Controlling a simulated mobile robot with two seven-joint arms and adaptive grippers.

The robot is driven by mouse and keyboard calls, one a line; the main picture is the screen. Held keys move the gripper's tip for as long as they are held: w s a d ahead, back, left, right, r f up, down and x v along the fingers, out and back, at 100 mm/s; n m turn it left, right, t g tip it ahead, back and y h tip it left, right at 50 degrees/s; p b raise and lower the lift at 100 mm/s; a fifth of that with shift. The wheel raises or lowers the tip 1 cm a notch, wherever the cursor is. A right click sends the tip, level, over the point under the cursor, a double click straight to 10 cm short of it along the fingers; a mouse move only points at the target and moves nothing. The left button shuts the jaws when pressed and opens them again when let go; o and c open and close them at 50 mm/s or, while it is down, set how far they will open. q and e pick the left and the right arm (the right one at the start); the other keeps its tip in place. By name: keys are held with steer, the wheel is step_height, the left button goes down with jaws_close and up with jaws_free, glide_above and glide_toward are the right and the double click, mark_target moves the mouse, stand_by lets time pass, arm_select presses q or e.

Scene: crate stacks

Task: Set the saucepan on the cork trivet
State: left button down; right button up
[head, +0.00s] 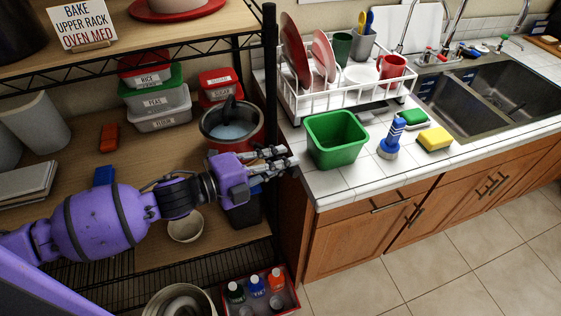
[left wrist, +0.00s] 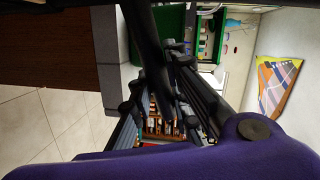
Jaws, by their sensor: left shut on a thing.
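The red saucepan (head: 250,136) with pale liquid inside stands on the wooden shelf, its rim dark. A dark utensil or handle rises at its far rim. My left gripper (head: 285,159) is directly in front of the saucepan, at the shelf's right edge, its fingers pointing right. In the left wrist view the left gripper (left wrist: 175,100) has a long dark bar between its fingers; it looks shut on it, possibly the saucepan handle, though the arm hides the join. I cannot make out the cork trivet. My right gripper is out of view.
A black shelf post (head: 270,60) stands beside my gripper. A beige bowl (head: 185,228) sits below my forearm.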

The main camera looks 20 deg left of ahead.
arm_select(q)
steer(key=shift+r, duration=0.15)
steer(key=c, duration=1.7)
jaws_free()
steer(key=shift+o, duration=0.2)
steer(key=v, duration=1.2)
steer(key=s+a+f+n+t+y, duration=0.15)
steer(key=s+f+n+y, duration=0.25)
steer(key=f+n, duration=0.4)
steer(key=s+a+f+n+y, duration=0.35)
steer(key=f+n, duration=0.25)
steer(key=f, duration=0.5)
steer(key=s+d+f+n+g+y, duration=0.2)
steer(key=s+f+n, duration=0.3)
steer(key=s+f, duration=0.1)
steer(key=s+d+f+n+g+y, duration=0.2)
steer(key=s+d+f+n+g, duration=0.1)
steer(key=s+f+n, duration=0.2)
step_height(320, 180, down, 2)
steer(key=s, duration=0.3)
steer(key=shift+d, duration=0.3)
